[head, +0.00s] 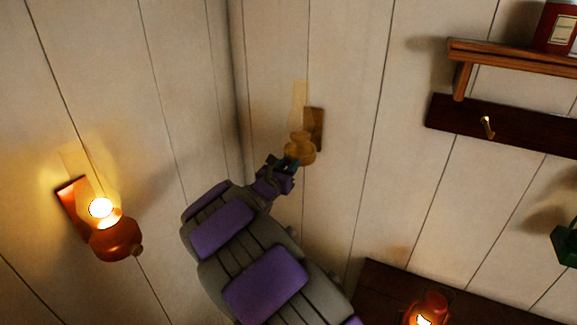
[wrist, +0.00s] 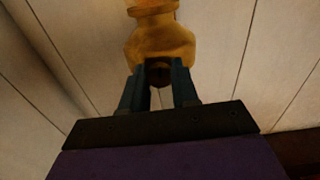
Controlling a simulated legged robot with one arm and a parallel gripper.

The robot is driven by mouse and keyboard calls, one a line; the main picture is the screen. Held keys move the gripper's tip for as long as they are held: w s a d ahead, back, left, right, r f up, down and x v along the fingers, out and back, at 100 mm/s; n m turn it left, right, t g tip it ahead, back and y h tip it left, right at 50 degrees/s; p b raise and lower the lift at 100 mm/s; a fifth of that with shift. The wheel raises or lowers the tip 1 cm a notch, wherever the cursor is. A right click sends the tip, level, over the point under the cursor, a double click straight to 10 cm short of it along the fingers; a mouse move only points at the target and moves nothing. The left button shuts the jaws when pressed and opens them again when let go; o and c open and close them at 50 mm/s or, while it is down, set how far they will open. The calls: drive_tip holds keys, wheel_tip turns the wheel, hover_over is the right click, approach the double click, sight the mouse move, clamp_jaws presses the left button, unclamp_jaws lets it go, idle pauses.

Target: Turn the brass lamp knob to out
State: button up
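The brass lamp (head: 300,148) hangs on a dark wooden wall plate near the corner, with a pale glass chimney above it. No flame shows in it. In the wrist view the lamp's yellow brass body (wrist: 160,40) fills the top middle. Its small dark knob (wrist: 160,74) faces my gripper. My gripper (wrist: 160,75) has one finger on each side of the knob, with the tips close against it, and looks shut on it. In the head view my gripper (head: 288,167) is at the lamp's lower left, and the knob is hidden there.
A lit copper lamp (head: 115,238) hangs on the left wall. A lit red lantern (head: 428,308) is at the bottom right. A wooden shelf (head: 510,56) with a red tin, a dark hook board (head: 530,128) and a green object (head: 566,243) are at the right.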

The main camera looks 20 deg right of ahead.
drive_tip(key=shift+a+r, duration=0.1)
drive_tip(key=shift+a, duration=0.05)
clamp_jaws()
drive_tip(key=shift+r+p, duration=0.15)
drive_tip(key=shift+p, duration=0.3)
drive_tip(key=shift+n+p, duration=0.3)
drive_tip(key=shift+p, duration=0.1)
drive_tip(key=shift+n+p, duration=0.7)
drive_tip(key=shift+p, duration=0.5)
drive_tip(key=shift+f, duration=0.2)
drive_tip(key=o, duration=0.6)
unclamp_jaws()
drive_tip(key=shift+c, duration=0.2)
